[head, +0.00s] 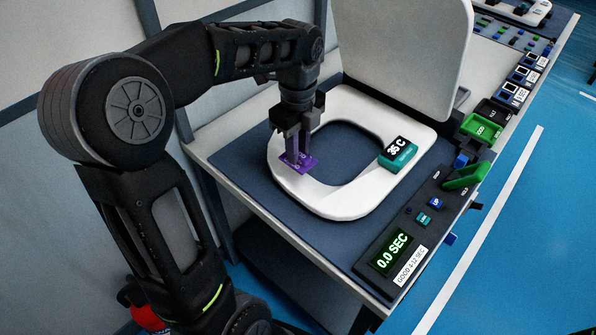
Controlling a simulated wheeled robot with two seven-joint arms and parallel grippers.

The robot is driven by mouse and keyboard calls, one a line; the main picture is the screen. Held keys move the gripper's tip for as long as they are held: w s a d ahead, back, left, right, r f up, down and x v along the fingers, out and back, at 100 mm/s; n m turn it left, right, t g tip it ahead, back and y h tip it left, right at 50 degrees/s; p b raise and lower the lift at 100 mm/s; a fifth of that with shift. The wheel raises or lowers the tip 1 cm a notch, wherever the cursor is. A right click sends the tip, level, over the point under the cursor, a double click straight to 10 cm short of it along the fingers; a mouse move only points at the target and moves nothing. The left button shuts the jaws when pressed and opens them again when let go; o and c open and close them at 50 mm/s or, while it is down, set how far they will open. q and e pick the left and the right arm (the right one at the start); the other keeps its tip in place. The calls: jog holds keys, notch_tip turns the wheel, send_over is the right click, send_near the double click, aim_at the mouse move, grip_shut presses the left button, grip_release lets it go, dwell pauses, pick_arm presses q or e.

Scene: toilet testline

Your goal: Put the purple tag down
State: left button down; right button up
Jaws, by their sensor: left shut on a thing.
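The purple tag (309,162) is at the left side of the white toilet seat (345,207), over or on its surface. My left gripper (297,157) points down from above and is shut on the tag. I cannot tell whether the tag touches the seat. A teal display reading 35 C (398,153) sits on the right side of the seat ring. My right gripper is not in view.
The raised white lid (405,50) stands behind the seat. A green lever (465,177) and green box (481,128) line the right edge. The dark mat (240,150) is bare left of the seat.

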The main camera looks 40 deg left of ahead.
aim_at(298, 181)
pick_arm(q)
jog(key=shift+f, duration=1.6)
jog(key=shift+f, duration=1.85)
jog(key=shift+f, duration=0.1)
jog(key=c, duration=1.3)
grip_release()
notch_tip(298, 181, up, 12)
jog(key=shift+r, duration=0.15)
